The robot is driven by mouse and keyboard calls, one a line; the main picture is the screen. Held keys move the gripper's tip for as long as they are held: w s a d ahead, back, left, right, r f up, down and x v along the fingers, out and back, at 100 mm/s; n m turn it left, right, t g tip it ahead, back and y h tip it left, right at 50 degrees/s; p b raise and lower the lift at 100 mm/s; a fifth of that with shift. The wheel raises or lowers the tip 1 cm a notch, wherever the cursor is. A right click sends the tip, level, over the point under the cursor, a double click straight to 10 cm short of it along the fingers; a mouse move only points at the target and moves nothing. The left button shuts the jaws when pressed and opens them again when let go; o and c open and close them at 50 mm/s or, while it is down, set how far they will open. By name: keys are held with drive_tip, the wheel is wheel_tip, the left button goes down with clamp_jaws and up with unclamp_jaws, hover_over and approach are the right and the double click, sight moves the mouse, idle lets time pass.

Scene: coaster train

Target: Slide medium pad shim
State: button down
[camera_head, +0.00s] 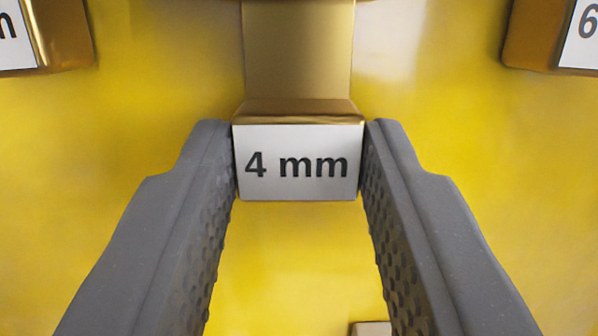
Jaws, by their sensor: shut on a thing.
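The medium pad shim (297,162) is a gold metal piece with a white end label that reads "4 mm". It sits in the middle of the head camera view, and its gold strip (298,50) runs back to the top edge of the picture. My gripper (300,160) is shut on the labelled end, with one grey textured finger against each side. The far end of the shim is out of view.
Another gold piece (60,35) with a partly cut-off label is at the top left. A gold piece with a label showing "6" (540,35) is at the top right. A small light-coloured block (371,328) shows at the bottom edge. The yellow surface (130,130) between them is bare.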

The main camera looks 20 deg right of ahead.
drive_tip(key=shift+s+f+b, duration=0.1)
drive_tip(key=shift+f+b, duration=0.3)
drive_tip(key=shift+f, duration=0.45)
drive_tip(key=c, duration=1)
unclamp_jaws()
drive_tip(key=shift+s+a, duration=0.1)
drive_tip(key=shift+s, duration=0.05)
drive_tip(key=b+v, duration=0.2)
drive_tip(key=v, duration=1.1)
drive_tip(key=shift+s+b, duration=0.25)
drive_tip(key=shift+b, duration=0.1)
drive_tip(key=shift+f, duration=0.1)
